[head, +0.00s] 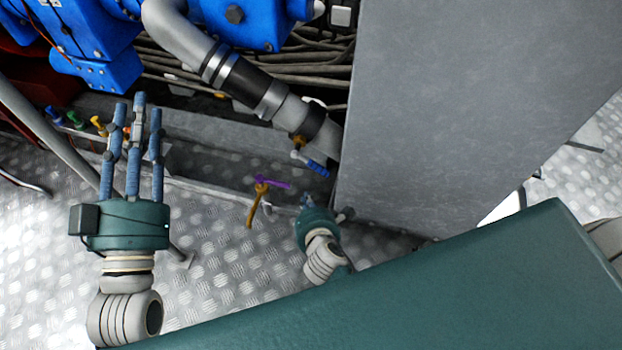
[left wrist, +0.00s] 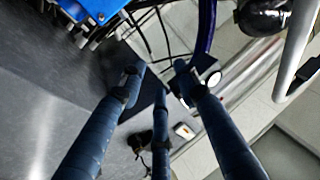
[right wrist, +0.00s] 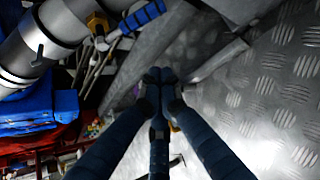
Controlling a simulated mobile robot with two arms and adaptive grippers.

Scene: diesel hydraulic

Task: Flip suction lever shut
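Which lever is the suction one, I cannot tell. A blue-handled lever (head: 318,168) sits on a brass valve under the grey pipe's lower end; it also shows at the top of the right wrist view (right wrist: 142,17). A purple lever (head: 274,182) tops a thin orange-brown valve pipe to its left. My right gripper (head: 306,199) is just below the blue lever and right of the purple one in the head view, apart from both. Its fingertips meet in the right wrist view (right wrist: 160,82), with nothing visible between them. My left gripper (head: 138,105) has its fingers spread and empty.
A large grey cabinet (head: 440,110) stands right of the levers. The grey pipe (head: 245,82) slants down beside it from blue machinery (head: 95,40). Small coloured valves (head: 98,124) lie behind my left fingers. The tread-plate floor (head: 215,250) between my arms is clear.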

